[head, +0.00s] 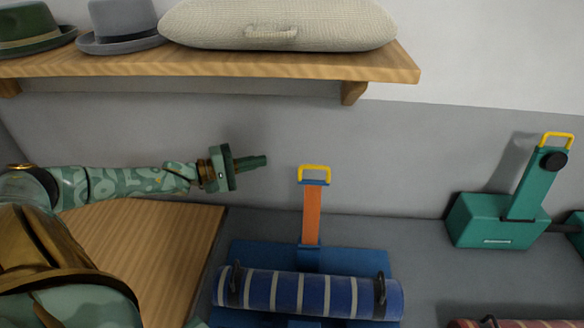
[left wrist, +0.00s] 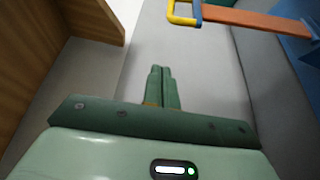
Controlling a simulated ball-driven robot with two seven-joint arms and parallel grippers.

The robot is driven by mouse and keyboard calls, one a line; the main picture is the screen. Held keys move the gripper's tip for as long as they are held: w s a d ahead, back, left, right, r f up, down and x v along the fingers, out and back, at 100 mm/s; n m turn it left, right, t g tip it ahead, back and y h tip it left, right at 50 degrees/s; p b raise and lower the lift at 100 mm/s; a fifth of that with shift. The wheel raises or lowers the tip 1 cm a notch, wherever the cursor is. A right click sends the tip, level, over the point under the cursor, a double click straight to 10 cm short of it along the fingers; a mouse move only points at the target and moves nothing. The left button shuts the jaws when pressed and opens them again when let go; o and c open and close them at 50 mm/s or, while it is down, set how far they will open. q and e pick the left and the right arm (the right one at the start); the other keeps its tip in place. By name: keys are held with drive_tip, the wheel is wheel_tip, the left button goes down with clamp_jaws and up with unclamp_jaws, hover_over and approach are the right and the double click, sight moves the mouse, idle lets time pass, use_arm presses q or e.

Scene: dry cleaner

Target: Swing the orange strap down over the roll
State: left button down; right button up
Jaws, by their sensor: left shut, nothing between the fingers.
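The orange strap (head: 311,214) stands upright behind the roll in the head view, with a yellow loop handle (head: 314,169) at its top. The roll (head: 308,292) is blue with pale stripes and lies across a blue base (head: 262,254), between dark upright posts. My left gripper (head: 264,160) is shut and empty, to the left of the yellow handle and apart from it. In the left wrist view the shut fingers (left wrist: 161,72) point toward the wall, and the handle (left wrist: 184,12) and strap (left wrist: 262,23) show at the upper right. My right gripper is not seen.
A wooden shelf (head: 220,66) above holds two hats (head: 118,25) and a woven cushion-like bag (head: 278,24). A teal device (head: 492,220) with a raised arm and yellow handle stands at right. A wooden surface (head: 165,245) is at left. A red roll (head: 515,323) shows at the lower right.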

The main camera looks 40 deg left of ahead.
use_arm(q)
drive_tip(key=a+x, duration=0.1)
drive_tip(key=x, duration=0.9)
drive_tip(key=s+d, duration=0.1)
drive_tip(key=s+d+p, duration=0.1)
drive_tip(key=s+d, duration=0.1)
drive_tip(key=shift+d+f, duration=0.1)
drive_tip(key=shift+f, duration=0.1)
